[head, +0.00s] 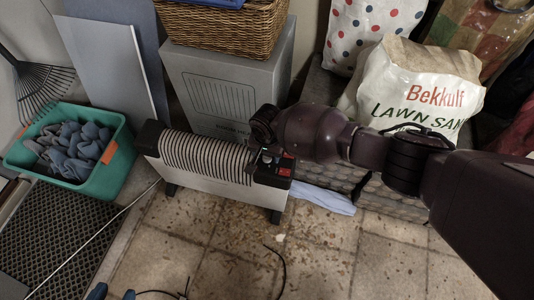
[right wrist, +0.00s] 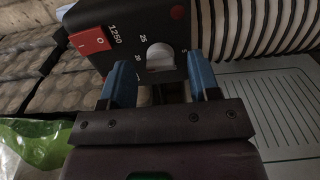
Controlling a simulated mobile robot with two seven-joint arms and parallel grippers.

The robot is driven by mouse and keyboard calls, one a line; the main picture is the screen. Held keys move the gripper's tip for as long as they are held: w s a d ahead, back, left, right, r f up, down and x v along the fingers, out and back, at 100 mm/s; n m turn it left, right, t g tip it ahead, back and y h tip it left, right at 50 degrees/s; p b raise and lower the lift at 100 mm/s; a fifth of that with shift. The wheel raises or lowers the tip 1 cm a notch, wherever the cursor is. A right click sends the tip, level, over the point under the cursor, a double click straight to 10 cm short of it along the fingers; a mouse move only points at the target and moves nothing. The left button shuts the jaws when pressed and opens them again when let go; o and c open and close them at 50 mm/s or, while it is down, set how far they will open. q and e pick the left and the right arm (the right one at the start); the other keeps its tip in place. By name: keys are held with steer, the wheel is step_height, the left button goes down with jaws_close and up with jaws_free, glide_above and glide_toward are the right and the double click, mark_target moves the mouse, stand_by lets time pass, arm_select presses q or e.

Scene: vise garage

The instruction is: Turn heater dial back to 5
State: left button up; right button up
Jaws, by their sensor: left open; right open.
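The heater (head: 205,160) is a pale ribbed radiator with black ends, standing on the tiled floor. Its black control panel (right wrist: 115,22) has a red rocker switch (right wrist: 90,41) and printed numbers. In the head view my right arm partly covers the panel.
A grey box (head: 225,85) with a wicker basket (head: 228,28) on it stands behind the heater. A green crate of cloths (head: 105,178) is at the left. A white lawn sand bag (head: 415,85) is at the right.

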steer(key=shift+f, duration=0.6)
steer(key=shift+c, duration=0.3)
steer(key=c, duration=0.9)
steer(key=shift+o, duration=0.2)
